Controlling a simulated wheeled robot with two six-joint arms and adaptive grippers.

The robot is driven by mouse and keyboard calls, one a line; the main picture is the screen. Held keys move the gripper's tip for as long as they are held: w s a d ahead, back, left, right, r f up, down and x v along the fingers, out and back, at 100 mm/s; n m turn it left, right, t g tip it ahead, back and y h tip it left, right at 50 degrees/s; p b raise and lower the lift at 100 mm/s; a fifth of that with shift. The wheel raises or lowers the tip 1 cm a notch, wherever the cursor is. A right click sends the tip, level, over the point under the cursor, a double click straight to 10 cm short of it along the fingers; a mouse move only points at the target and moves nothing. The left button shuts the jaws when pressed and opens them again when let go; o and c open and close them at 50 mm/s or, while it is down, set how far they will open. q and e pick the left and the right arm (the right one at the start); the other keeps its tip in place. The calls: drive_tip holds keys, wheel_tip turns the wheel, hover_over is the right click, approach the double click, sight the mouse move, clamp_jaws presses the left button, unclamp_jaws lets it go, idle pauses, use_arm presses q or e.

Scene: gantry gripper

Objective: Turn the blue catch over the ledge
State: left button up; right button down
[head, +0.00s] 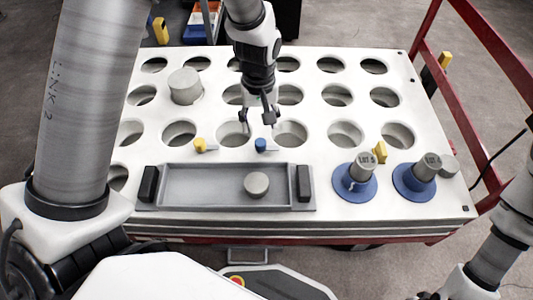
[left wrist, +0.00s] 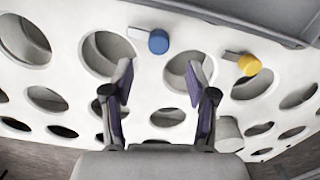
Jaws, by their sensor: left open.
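The blue catch (head: 261,145) is a small round knob on the white perforated plate (head: 316,115), just behind the grey tray. In the left wrist view the blue catch (left wrist: 158,41) has a short pale bar pointing left, roughly along the tray edge. The tray's raised back rim (head: 235,164) lies just in front of it; I cannot tell for sure whether this is the ledge. My left gripper (head: 257,118) is open and empty, behind the catch. Its fingers (left wrist: 160,80) point toward the catch in the wrist view, apart from it. My right gripper is not shown.
A yellow catch (head: 200,145) sits left of the blue one. The tray holds a grey round piece (head: 256,184) between black end blocks. Two blue-based cylinders (head: 355,185) (head: 415,181) stand at right. A grey cylinder (head: 185,86) stands behind left. A red rail (head: 480,60) borders the right.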

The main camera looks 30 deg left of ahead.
sight(260, 141)
use_arm(q)
drive_tip(key=shift+w+f, duration=0.15)
wheel_tip(260, 141, down, 8)
drive_tip(key=b, duration=0.3)
drive_tip(key=shift+r+b, duration=0.2)
drive_tip(key=shift+b, duration=0.2)
drive_tip(key=shift+r, duration=0.1)
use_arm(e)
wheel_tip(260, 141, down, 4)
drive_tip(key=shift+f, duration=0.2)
use_arm(q)
clamp_jaws()
